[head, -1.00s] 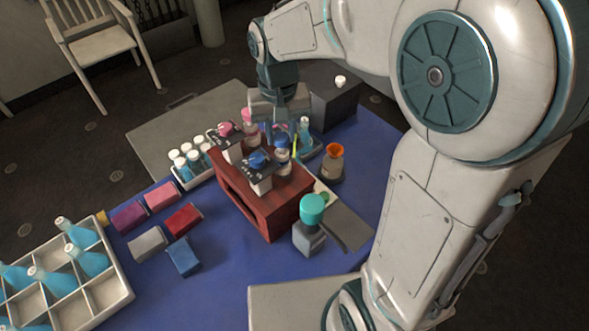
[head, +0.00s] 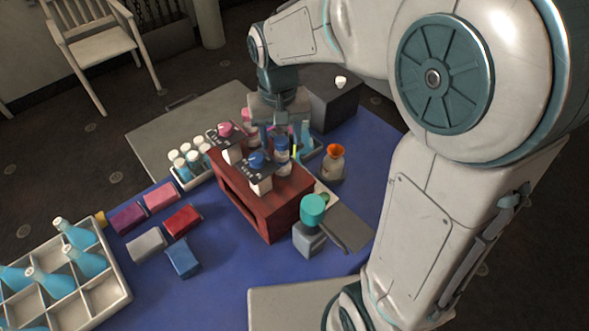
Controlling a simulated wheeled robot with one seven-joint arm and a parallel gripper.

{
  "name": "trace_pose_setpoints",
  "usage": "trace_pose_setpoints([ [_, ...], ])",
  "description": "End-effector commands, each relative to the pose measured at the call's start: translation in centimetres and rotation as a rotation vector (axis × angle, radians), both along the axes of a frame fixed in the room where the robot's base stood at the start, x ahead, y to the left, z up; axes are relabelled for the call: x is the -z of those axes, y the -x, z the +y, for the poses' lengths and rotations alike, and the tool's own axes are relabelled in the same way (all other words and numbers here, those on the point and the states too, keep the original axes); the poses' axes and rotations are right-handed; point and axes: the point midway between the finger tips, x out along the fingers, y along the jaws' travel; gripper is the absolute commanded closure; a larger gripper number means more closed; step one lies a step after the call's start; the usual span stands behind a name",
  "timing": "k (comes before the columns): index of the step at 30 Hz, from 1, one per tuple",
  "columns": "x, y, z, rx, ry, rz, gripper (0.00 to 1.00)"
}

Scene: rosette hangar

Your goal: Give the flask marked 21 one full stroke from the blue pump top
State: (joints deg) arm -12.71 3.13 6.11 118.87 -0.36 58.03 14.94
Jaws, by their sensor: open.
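The blue pump top (head: 257,159) sits on a white-and-dark dispenser at the near part of the red wooden stand (head: 285,215). A similar dispenser with a pink top (head: 226,129) stands behind it to the left. A blue-capped bottle (head: 282,152) stands just behind and right of the blue top. A flask with an orange funnel-like top (head: 334,163) stands on the blue mat right of the stand. No number 21 is legible, so I cannot tell which vessel bears it. My gripper (head: 284,138) is open, pointing down behind the blue-capped bottle and partly hiding items there.
A grey bottle with a teal top (head: 311,226) stands at the stand's near right. A rack of white-capped vials (head: 187,165) is left of the stand. Coloured blocks (head: 183,220) and a white crate of blue bottles (head: 108,298) lie left. The near middle mat is clear.

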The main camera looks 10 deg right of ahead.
Motion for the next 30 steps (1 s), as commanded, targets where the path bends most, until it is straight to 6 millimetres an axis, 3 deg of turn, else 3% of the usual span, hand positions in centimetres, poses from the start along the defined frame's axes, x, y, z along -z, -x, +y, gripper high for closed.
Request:
trace_pose_setpoints([
  [13,-0.5,0.0,0.0,0.001,0.0,-0.001,0.51],
  [30,-5.1,0.0,0.0,0.0,0.0,-0.001,0.51],
])
